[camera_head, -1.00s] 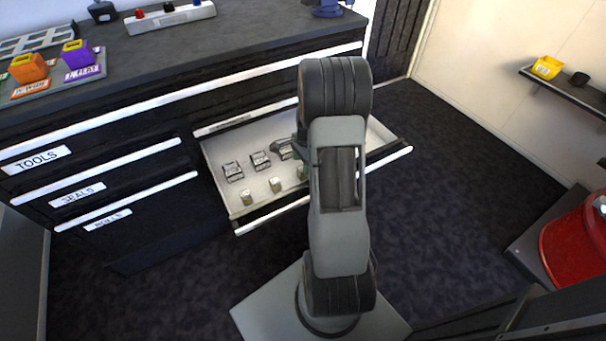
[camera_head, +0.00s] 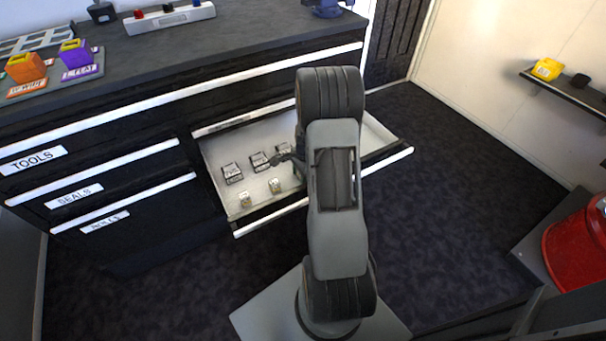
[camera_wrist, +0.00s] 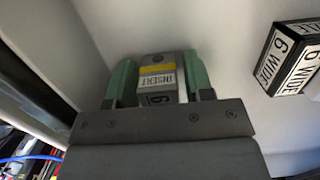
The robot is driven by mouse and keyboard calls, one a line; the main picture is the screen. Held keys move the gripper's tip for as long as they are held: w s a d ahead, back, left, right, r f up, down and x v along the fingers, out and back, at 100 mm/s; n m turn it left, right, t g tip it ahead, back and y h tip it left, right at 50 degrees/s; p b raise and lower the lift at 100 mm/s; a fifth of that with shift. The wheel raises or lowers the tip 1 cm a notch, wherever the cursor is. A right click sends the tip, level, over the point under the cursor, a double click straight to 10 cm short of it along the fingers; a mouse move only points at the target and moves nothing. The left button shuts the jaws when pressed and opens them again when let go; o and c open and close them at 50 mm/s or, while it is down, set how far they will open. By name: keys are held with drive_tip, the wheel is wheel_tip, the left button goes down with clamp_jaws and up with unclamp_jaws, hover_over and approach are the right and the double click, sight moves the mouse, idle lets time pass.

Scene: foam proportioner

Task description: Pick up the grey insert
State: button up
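The grey insert (camera_wrist: 158,78) shows in the wrist view, with a yellow band and a white label reading INSERT. It sits between the two green fingers of my gripper (camera_wrist: 160,72), which appear to press on its left and right sides. Whether it touches the drawer floor I cannot tell. In the head view my gripper (camera_head: 289,160) is low in the open drawer (camera_head: 215,160), mostly covered by my arm, and the insert between its fingers is hidden there.
A dark block labelled 6 WIDE (camera_wrist: 293,58) lies to the right in the wrist view. In the head view, several dark blocks (camera_head: 232,173) and two small pale pieces (camera_head: 245,199) stand in the drawer. The drawer's front edge (camera_head: 270,216) is close by. The countertop (camera_head: 240,45) is above.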

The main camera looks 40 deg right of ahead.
drive_tip(key=c, duration=0.7)
